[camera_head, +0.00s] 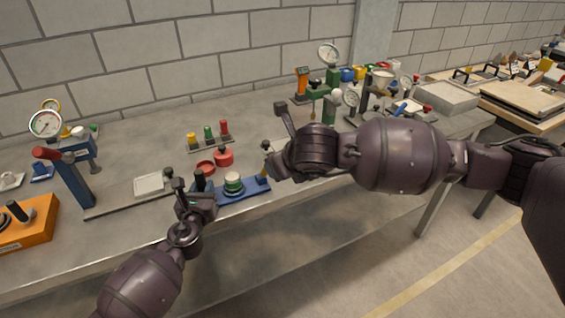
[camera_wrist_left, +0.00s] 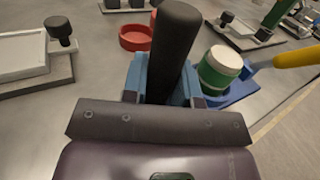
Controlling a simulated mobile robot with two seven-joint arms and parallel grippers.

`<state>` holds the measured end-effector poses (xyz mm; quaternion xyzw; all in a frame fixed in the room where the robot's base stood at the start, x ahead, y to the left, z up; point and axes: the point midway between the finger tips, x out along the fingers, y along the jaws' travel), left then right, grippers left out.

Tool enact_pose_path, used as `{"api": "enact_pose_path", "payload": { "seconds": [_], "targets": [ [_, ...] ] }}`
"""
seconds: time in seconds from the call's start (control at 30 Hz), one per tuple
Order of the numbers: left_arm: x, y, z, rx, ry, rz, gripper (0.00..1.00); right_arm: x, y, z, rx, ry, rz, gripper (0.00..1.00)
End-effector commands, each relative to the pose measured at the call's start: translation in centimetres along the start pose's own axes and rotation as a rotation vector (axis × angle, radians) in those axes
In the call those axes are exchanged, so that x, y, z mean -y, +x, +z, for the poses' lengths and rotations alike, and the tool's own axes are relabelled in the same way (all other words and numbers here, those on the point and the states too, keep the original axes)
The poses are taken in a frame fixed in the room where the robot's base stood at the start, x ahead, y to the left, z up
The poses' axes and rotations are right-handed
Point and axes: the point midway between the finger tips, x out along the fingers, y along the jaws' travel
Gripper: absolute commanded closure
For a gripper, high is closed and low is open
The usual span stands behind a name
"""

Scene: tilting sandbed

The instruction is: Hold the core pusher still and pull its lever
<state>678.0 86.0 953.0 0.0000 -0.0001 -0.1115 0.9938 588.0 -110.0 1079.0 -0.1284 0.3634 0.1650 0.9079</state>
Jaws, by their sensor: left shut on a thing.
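The core pusher has a blue base (camera_head: 246,191), a white-and-green cylinder (camera_head: 233,184) and a yellow lever (camera_head: 262,179). Its black upright handle (camera_wrist_left: 175,45) rises from the blue body (camera_wrist_left: 187,80) in the left wrist view. That view also shows the white-and-green cylinder (camera_wrist_left: 221,66) and the yellow lever (camera_wrist_left: 296,58) to the right. My left gripper (camera_head: 199,190) is shut on the handle at the pusher's left end. My right gripper (camera_head: 274,166) is beside the lever's upper part. Its fingers are partly hidden, so I cannot tell whether it touches the lever or is open.
A red dish (camera_head: 205,167) and red round part (camera_head: 223,157) lie just behind the pusher. A rack with yellow, green and red pieces (camera_head: 208,143) stands farther back. A grey plate fixture (camera_head: 150,185) and blue gauge press (camera_head: 75,175) are at left. The table's front edge is close.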

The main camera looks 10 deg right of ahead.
Motion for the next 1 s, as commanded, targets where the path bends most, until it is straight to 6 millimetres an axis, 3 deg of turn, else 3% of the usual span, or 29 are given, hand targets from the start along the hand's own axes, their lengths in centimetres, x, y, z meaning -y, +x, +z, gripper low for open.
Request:
{"api": "enact_pose_path", "payload": {
  "seconds": [0.27, 0.3, 0.47, 0.8, 1.0],
  "targets": [
    [0.0, 0.0, 0.0, 0.0, 0.0, 0.0, 1.0, 0.0, -0.1, 0.0, 0.0, 0.0, 0.0, 0.52],
    [0.0, 0.0, 0.0, 0.0, 0.0, 0.0, 0.69, 0.0, -0.1, 0.0, 0.0, 0.0, 0.0, 0.52],
    [0.0, 0.0, 0.0, 0.0, 0.0, 0.0, 0.44, 0.0, -0.1, 0.0, 0.0, 0.0, 0.0, 0.52],
    [0.0, -0.2, 0.0, 0.0, 0.0, 0.0, 0.43, 0.0, -0.1, 0.0, 0.0, 0.0, 0.0, 0.52],
    [-0.1, -2.1, -0.1, 0.0, 0.0, 0.0, 0.43, 0.0, -0.1, 0.0, 0.0, 0.0, 0.0, 0.52]
  ]
}}
